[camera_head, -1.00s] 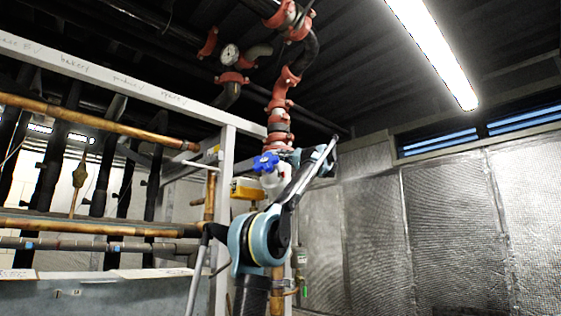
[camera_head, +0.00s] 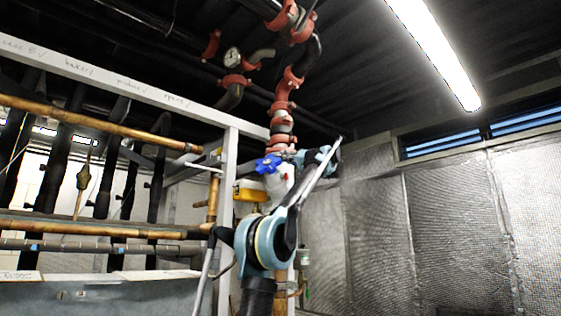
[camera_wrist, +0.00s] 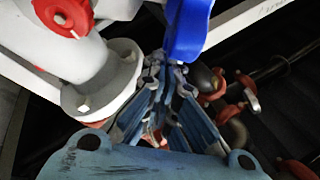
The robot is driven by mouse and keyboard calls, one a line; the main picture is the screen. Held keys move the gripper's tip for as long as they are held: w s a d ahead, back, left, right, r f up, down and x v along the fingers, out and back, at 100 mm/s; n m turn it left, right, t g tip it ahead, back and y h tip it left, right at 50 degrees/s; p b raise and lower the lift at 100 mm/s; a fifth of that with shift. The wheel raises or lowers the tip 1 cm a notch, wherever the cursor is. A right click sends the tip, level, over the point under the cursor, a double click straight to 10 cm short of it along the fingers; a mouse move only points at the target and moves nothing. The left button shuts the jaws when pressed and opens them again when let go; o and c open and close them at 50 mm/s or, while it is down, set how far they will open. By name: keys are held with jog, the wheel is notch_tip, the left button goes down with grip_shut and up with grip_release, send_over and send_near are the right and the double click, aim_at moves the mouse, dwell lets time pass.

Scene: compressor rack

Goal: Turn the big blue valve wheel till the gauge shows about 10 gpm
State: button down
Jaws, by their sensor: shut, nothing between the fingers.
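The big blue valve wheel (camera_head: 268,163) sits at the front of the white valve body (camera_head: 281,182) on the vertical pipe. Part of the wheel also shows at the top of the wrist view (camera_wrist: 188,28). My gripper (camera_wrist: 168,80) is shut with nothing between its fingers. Its tips are close beside the wheel's lower edge in the wrist view; I cannot tell whether they touch. In the head view my gripper (camera_head: 289,155) is just right of the wheel, partly hidden. A round white-faced gauge (camera_head: 231,57) is on the pipework above; its reading is too small to tell.
Red-coupled pipes (camera_head: 283,105) rise above the valve. Copper pipes (camera_head: 100,121) run farther left. The space right of my arm, before the foil-covered wall (camera_head: 450,230), looks open.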

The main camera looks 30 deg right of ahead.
jog(key=s+d, duration=0.9)
jog(key=shift+s, duration=0.2)
jog(key=shift+s, duration=0.1)
